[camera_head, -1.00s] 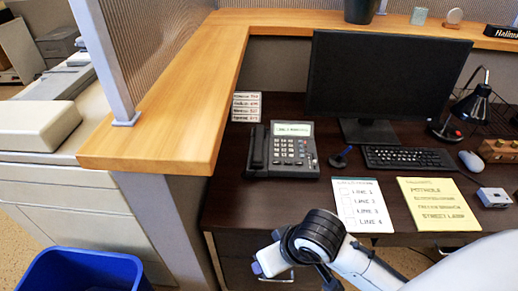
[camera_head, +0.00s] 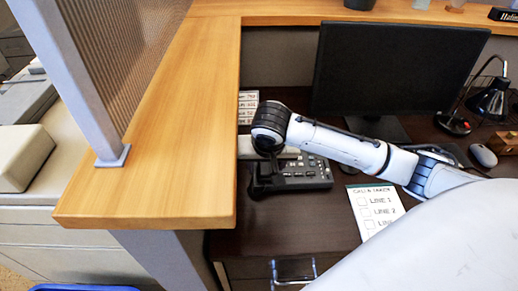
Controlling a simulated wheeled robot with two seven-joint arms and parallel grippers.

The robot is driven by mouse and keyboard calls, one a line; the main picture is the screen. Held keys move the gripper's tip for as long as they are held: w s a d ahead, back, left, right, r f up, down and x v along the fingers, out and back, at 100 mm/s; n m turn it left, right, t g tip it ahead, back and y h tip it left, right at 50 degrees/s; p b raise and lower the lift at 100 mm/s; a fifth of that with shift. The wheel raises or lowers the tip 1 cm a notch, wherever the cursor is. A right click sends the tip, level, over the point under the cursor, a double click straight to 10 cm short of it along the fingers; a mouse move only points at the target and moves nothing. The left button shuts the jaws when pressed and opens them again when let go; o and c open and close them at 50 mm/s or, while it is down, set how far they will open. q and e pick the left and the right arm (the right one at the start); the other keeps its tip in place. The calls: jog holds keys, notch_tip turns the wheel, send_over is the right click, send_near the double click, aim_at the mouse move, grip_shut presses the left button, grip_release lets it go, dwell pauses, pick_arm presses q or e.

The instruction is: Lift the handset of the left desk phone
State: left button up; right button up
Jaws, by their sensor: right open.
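The dark desk phone (camera_head: 312,174) sits on the brown desk beside the wooden ledge, and its right part with keys shows. My right arm reaches in from the right across the desk, and its wrist covers the phone's screen and upper part. My right gripper (camera_head: 264,178) is open and points down over the phone's left side, where the handset lies. The handset is mostly hidden by the gripper, and dark fingers and dark handset blend together. I cannot tell whether the fingers touch it. My left gripper is not in view.
A monitor (camera_head: 395,75) stands behind my forearm. A white checklist sheet (camera_head: 375,208) lies right of the phone. The small label cards (camera_head: 247,100) stand behind it.

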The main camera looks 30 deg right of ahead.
jog(key=w+d, duration=0.1)
jog(key=w, duration=0.1)
jog(key=w+d, duration=0.2)
jog(key=w, duration=0.1)
jog(key=shift+w+d, duration=0.3)
jog(key=shift+w, duration=0.05)
jog(key=shift+w+d, duration=0.4)
jog(key=shift+w, duration=0.3)
jog(key=x, duration=0.4)
jog(key=shift+w+d+f+p, duration=0.15)
jog(key=shift+w+p, duration=0.05)
jog(key=shift+p, duration=0.15)
jog(key=shift+w+f, duration=0.1)
jog(key=shift+f, duration=0.15)
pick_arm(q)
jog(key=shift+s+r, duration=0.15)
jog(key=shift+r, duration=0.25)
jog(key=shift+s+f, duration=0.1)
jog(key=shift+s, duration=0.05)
pick_arm(e)
jog(key=shift+f, duration=0.3)
